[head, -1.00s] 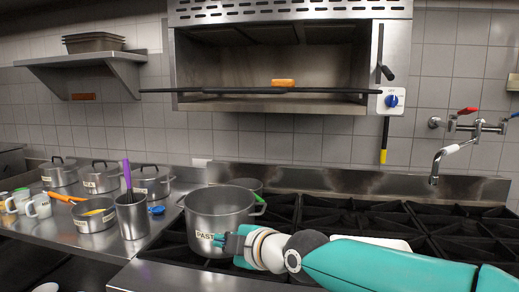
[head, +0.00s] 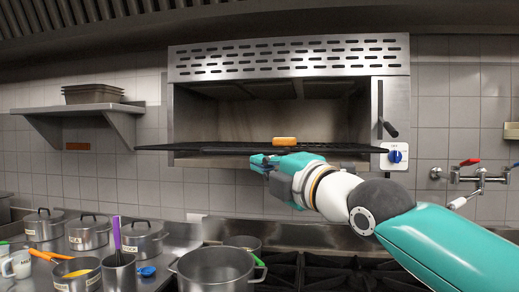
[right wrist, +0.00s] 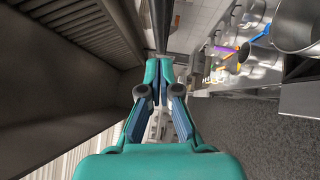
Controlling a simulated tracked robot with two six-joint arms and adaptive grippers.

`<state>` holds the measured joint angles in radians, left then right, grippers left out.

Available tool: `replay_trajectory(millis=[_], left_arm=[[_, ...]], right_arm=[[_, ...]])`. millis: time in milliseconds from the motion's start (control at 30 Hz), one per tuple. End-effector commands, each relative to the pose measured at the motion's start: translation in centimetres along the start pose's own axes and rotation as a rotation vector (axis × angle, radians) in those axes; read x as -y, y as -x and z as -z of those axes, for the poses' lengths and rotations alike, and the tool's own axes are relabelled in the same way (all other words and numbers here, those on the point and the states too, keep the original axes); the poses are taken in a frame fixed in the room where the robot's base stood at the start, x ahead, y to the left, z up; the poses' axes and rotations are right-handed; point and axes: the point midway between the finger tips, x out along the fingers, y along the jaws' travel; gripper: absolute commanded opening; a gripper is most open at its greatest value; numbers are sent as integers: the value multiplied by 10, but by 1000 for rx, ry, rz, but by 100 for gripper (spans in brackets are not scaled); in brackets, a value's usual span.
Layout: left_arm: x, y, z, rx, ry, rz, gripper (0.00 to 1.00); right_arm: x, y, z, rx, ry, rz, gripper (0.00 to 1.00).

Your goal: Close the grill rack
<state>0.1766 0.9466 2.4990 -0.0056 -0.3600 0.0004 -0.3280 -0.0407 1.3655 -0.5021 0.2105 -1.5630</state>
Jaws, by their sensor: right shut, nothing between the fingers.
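The grill rack (head: 210,149) is a thin dark shelf seen nearly edge-on, sticking out in front of the open grill (head: 255,110) on the wall. An orange-brown piece (head: 284,141) lies on the rack. My right gripper (head: 258,161) is shut and empty, just below the rack's front edge near its middle; I cannot tell whether it touches. In the right wrist view the closed fingers (right wrist: 159,72) point at a dark bar (right wrist: 161,25), which looks like the rack's edge. My left gripper is in neither view.
A grill lever (head: 387,127) and blue knob (head: 395,156) are at the grill's right. A large pot (head: 216,268) stands on the stove below. Several lidded pots (head: 143,238) are on the left counter. A tap (head: 480,180) is at the right.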

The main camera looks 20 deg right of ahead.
Motion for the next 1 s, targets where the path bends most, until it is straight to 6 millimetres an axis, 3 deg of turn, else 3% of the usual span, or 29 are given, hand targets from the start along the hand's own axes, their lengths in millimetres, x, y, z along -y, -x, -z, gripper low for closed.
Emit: replay_trajectory(millis=[33, 233, 1000], left_arm=[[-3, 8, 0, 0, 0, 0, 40], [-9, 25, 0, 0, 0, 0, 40], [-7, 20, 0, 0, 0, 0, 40]], right_arm=[[-2, -13, -1, 1, 0, 4, 0], [-4, -25, -16, 5, -2, 3, 0], [1, -38, -30, 3, -1, 2, 0]])
